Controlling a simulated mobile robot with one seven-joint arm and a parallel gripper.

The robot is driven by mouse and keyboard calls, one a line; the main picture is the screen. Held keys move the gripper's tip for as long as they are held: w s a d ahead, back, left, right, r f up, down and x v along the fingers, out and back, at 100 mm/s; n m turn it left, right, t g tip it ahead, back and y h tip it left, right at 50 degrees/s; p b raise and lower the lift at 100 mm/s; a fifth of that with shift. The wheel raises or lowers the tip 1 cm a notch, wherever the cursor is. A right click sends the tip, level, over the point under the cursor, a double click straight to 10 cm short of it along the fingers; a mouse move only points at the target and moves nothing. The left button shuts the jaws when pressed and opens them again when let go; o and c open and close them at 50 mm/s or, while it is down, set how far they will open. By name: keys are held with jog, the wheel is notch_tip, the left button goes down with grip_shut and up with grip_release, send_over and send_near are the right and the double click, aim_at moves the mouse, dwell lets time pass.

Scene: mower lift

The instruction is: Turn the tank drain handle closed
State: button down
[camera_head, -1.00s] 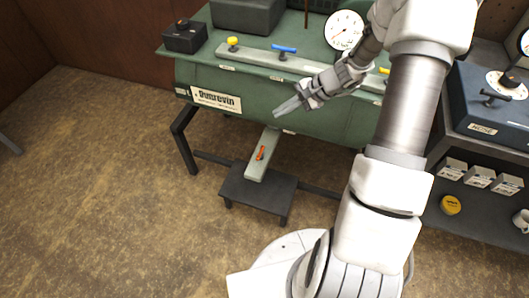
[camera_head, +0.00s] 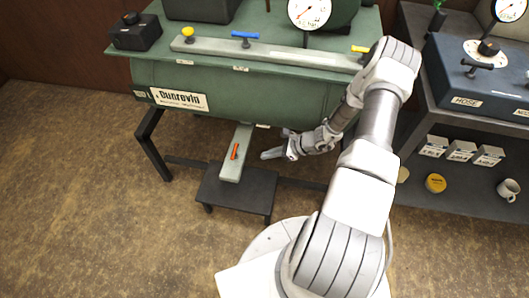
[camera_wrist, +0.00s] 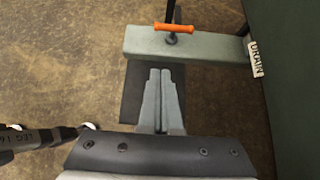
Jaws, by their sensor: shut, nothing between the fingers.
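The tank drain handle (camera_head: 235,151) is a small orange bar on a short stem, on a pale green-grey beam (camera_head: 236,171) below the green tank (camera_head: 240,92). In the wrist view the orange handle (camera_wrist: 174,28) lies across the picture, above the beam (camera_wrist: 190,45), beside a DRAIN label (camera_wrist: 256,58). My gripper (camera_head: 265,155) is to the right of the handle in the head view, apart from it. In the wrist view its fingers (camera_wrist: 160,73) are together and empty, their tips just short of the beam's near edge.
A black low platform (camera_head: 238,190) stands under the beam. The tank top carries a rail (camera_head: 270,52) with yellow and blue handles and a gauge (camera_head: 309,10). A dark shelf (camera_head: 455,200) with boxes and a mug is at right. The floor at left is clear.

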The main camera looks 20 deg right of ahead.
aim_at(235, 153)
jog(key=b+x, duration=0.2)
jog(key=x, duration=0.5)
jog(key=shift+a+f, duration=0.2)
jog(key=shift+f, duration=0.15)
jog(key=shift+w+a+r+b, duration=0.25)
jog(key=shift+w+a+r, duration=0.1)
jog(key=shift+w+a, duration=0.3)
jog(key=shift+w+a+r+b, duration=0.25)
jog(key=shift+w+a, duration=0.2)
jog(key=shift+a, duration=0.4)
